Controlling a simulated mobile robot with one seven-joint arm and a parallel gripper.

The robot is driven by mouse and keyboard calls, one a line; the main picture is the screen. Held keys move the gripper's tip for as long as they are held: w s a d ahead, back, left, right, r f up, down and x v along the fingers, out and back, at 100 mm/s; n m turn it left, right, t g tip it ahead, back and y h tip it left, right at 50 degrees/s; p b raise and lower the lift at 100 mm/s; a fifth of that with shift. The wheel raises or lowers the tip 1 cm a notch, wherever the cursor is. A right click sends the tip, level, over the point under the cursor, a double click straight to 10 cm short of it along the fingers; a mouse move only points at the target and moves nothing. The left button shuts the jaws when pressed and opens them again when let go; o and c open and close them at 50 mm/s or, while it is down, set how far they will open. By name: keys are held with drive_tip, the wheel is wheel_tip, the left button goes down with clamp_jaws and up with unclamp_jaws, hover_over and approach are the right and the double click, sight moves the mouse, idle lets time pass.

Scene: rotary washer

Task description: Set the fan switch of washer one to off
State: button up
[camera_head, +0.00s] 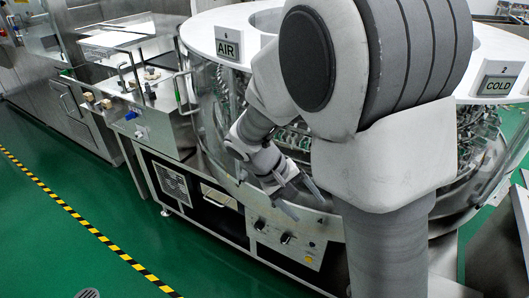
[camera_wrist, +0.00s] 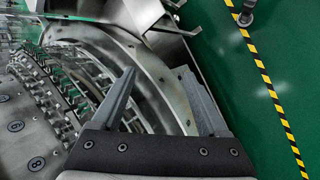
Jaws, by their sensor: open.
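The washer (camera_head: 205,133) is a large round machine with a white top ring and clear wall. Its front control panel (camera_head: 290,248) carries dark knobs, among them a left knob (camera_head: 260,225) and a knob to its right (camera_head: 286,238). I cannot read which one is the fan switch. My gripper (camera_head: 304,203) is open and empty, just above the panel and apart from the knobs. In the wrist view my gripper (camera_wrist: 158,74) shows two spread fingers over the washer's curved metal rim (camera_wrist: 152,88); the panel and knobs cannot be made out there.
A metal bench with fittings (camera_head: 155,95) adjoins the washer on the left. AIR (camera_head: 228,48) and COLD (camera_head: 496,84) signs stand on the top ring. My arm hides much of the washer.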

drive_tip(key=w+a+f+n+t+h+b, duration=0.1)
drive_tip(key=w+f+h+b, duration=0.1)
drive_tip(key=f, duration=0.5)
drive_tip(key=w+a+f+n+t+h+b, duration=0.1)
drive_tip(key=w+a+f+n+h, duration=0.15)
drive_tip(key=f, duration=0.55)
drive_tip(key=n+t+y+b, duration=0.3)
drive_tip(key=n+t+b, duration=0.4)
drive_tip(key=n+t, duration=0.65)
approach(284, 240)
drive_tip(key=f+b+x, duration=0.1)
drive_tip(key=b+x, duration=0.3)
drive_tip(key=x, duration=0.4)
drive_tip(key=shift+m, duration=0.3)
drive_tip(key=shift+w+t+h, duration=0.1)
drive_tip(key=shift+t+h, duration=0.15)
clamp_jaws()
